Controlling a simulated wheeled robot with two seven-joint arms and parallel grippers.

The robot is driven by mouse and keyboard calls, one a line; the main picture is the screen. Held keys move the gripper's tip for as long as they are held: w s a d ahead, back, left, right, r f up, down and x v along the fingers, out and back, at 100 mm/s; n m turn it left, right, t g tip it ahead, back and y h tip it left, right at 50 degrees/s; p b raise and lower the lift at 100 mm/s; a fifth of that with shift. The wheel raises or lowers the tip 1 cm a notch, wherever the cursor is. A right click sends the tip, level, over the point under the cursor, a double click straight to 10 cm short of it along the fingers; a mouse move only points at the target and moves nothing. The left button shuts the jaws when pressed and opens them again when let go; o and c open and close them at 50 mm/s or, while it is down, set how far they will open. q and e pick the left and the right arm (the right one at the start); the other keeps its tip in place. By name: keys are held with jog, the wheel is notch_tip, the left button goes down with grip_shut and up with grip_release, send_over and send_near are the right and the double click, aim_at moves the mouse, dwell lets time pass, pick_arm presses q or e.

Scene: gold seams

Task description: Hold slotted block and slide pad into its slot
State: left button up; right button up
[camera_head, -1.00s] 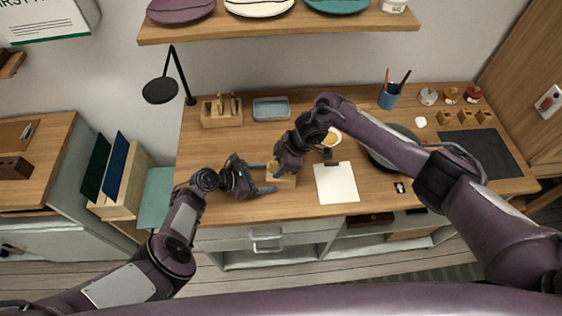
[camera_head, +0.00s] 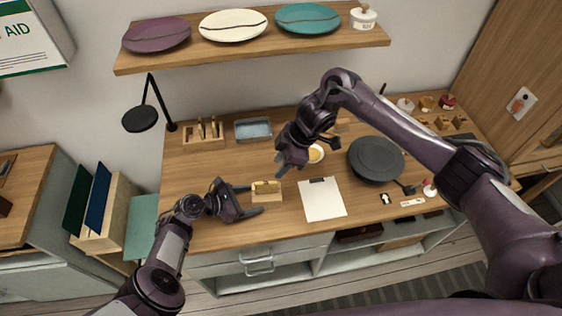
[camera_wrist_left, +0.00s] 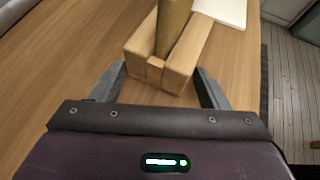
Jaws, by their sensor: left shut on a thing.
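The slotted block (camera_head: 274,196) is pale wood and sits on the desk in front of my left gripper (camera_head: 254,198). In the left wrist view the block (camera_wrist_left: 134,68) lies between the two grey fingers of my left gripper (camera_wrist_left: 158,88), which is shut on it. A tan pad (camera_wrist_left: 173,25) stands upright in the block's slot; its far end is cut off by the frame. In the head view the pad (camera_head: 265,187) shows small at the block's top. My right gripper (camera_head: 284,166) hangs above and behind the block, apart from it; its finger gap is unclear.
A white sheet on a clipboard (camera_head: 323,199) lies right of the block. A dark round plate (camera_head: 376,159), a small yellow bowl (camera_head: 315,153), a grey tray (camera_head: 253,129) and a wooden tool holder (camera_head: 204,137) stand around.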

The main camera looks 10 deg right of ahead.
pick_arm(q)
jog(key=o, duration=0.8)
